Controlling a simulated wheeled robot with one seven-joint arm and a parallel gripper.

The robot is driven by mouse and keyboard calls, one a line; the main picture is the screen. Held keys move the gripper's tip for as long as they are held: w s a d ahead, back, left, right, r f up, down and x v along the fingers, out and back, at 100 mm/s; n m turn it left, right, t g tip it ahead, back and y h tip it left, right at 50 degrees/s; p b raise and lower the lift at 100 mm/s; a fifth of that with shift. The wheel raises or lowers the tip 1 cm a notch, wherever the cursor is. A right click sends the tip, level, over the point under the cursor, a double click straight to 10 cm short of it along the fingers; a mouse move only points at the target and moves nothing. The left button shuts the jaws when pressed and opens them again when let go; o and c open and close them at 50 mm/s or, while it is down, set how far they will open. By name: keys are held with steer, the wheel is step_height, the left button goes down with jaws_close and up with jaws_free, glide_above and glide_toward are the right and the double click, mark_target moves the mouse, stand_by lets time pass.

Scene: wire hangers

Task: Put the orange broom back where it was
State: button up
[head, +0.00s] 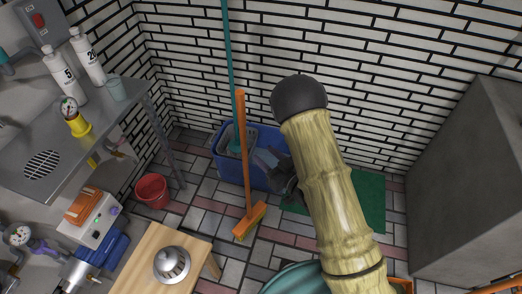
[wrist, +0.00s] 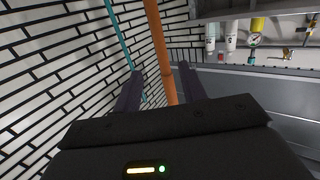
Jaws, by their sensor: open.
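The orange broom (head: 244,150) stands nearly upright on the tiled floor in the head view, with its brush head (head: 250,222) down. Its handle is in front of the blue mop bucket (head: 225,160). My gripper (head: 268,162) is just right of the handle, partly hidden by my arm. In the wrist view the orange handle (wrist: 160,50) shows in the gap between the two dark fingers of my gripper (wrist: 160,84). The fingers are apart and not closed on it. I cannot tell how deep the handle is between them.
A teal mop handle (head: 230,60) rises from the bucket against the white brick wall. A red bucket (head: 152,190) stands left, near the steel counter (head: 60,150). A wooden stool (head: 150,262) is in front. A green mat (head: 372,205) and a grey cabinet (head: 465,190) are at right.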

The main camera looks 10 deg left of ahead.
stand_by(0.8)
steer(key=w+d+r+m+g+h, duration=0.1)
steer(key=w+d+r+m+h, duration=0.15)
steer(key=d+h, duration=0.4)
steer(key=w+d+r+m+g+h, duration=0.15)
steer(key=d+m+h, duration=0.25)
steer(key=d, duration=0.6)
steer(key=s+d+r+m+g+h, duration=0.1)
steer(key=s+d+r+m+g, duration=0.1)
steer(key=s, duration=0.6)
steer(key=s+d+r+m+g+h, duration=0.1)
steer(key=s+d+r+g+h, duration=0.1)
steer(key=s+d, duration=0.3)
steer(key=s+r+g, duration=0.1)
steer(key=s, duration=0.2)
steer(key=shift+s+d+r+m+g, duration=0.15)
steer(key=shift+s+d+m+g, duration=0.15)
steer(key=shift+m+g, duration=0.05)
